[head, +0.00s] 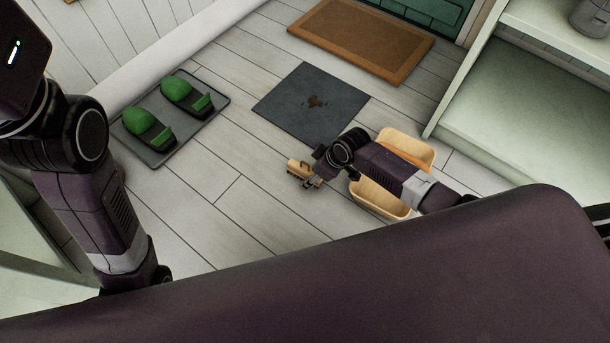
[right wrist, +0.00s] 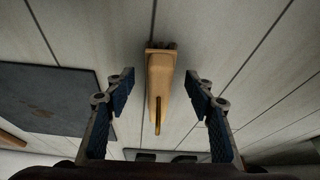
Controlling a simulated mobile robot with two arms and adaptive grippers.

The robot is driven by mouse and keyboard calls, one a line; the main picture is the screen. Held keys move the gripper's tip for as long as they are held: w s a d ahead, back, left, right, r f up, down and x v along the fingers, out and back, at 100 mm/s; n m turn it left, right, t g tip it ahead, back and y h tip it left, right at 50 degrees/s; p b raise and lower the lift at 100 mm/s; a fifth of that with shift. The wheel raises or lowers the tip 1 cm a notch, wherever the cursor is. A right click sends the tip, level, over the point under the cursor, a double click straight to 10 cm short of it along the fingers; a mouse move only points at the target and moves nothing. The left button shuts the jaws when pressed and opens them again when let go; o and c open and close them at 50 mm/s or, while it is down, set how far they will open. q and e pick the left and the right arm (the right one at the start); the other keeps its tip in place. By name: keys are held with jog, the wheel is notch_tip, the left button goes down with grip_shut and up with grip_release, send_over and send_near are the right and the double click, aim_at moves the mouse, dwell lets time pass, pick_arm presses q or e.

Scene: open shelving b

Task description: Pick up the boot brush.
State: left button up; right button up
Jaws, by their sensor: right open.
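The boot brush (head: 298,169) is a small tan wooden block on the plank floor. In the right wrist view the boot brush (right wrist: 160,72) has a long tan handle and dark bristles at its far end. My right gripper (head: 311,183) is close beside it in the head view. In the right wrist view my right gripper (right wrist: 160,88) is open, with one finger on each side of the brush and a gap on both sides. Neither finger appears to touch it. Of my left arm only links show; its gripper is out of view.
A tan bin (head: 380,198) stands right of the brush, partly hidden by my right arm. A dark square mat (head: 290,110) with a brown patch lies behind. A grey tray (head: 158,157) holds green-and-black footwear. A brown doormat (head: 345,38) and white shelving (head: 530,110) are farther back.

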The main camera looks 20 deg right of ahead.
jog(key=shift+w+f, duration=0.1)
jog(key=shift+f, duration=0.05)
jog(key=c, duration=1.2)
jog(key=shift+c, duration=0.2)
